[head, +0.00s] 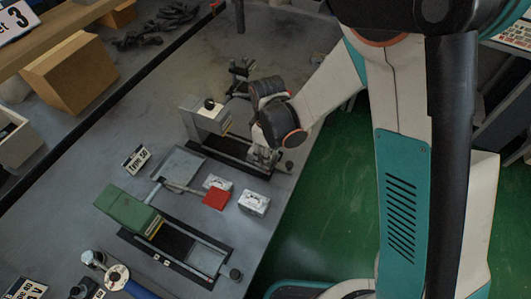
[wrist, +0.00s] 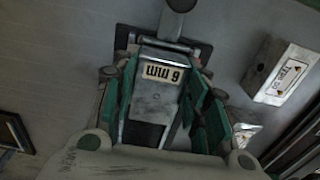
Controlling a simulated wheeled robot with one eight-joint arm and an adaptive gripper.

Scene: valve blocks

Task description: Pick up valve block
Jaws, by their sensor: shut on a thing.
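The valve block (wrist: 148,104) is a grey metal block with a pale label reading "9 MM", upside down in the wrist view. My gripper (wrist: 160,82) has its green-padded fingers on both sides of it, shut on it. In the head view my gripper (head: 262,158) points down at the near end of a black-based fixture, close to the table's right edge. The block is mostly hidden there by the gripper and wrist. I cannot tell whether it is clear of the surface below.
A grey clamp fixture (head: 205,117) stands left of my gripper. A labelled block (wrist: 279,72) is at right in the wrist view.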

